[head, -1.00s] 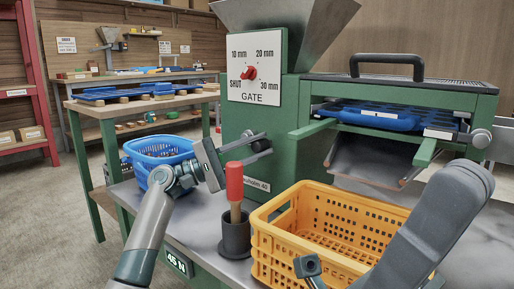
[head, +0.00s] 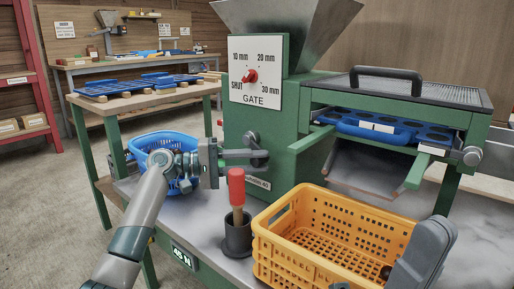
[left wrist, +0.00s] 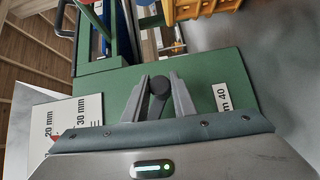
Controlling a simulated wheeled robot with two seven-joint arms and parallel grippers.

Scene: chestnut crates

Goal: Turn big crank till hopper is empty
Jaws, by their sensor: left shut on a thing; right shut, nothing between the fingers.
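The green machine (head: 300,150) carries a steel hopper (head: 285,20) on top; the hopper's inside is out of sight. The dark crank (head: 253,138) is on the machine's green side face. My left gripper (head: 257,157) reaches it from the left and is shut on its handle. In the left wrist view the fingers (left wrist: 160,97) close on the round dark crank handle (left wrist: 158,84). The gate dial (head: 250,76) has a red knob; its exact setting is unclear. Of my right arm, only links show at the lower right; its fingers are not visible.
A yellow crate (head: 300,250) stands in front of the machine, with a small dark thing inside. A red-handled tool (head: 236,185) stands upright in a black holder (head: 237,235) close below my left gripper. A blue basket (head: 145,145) is behind my left wrist. A blue tray (head: 375,125) sits under the mesh.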

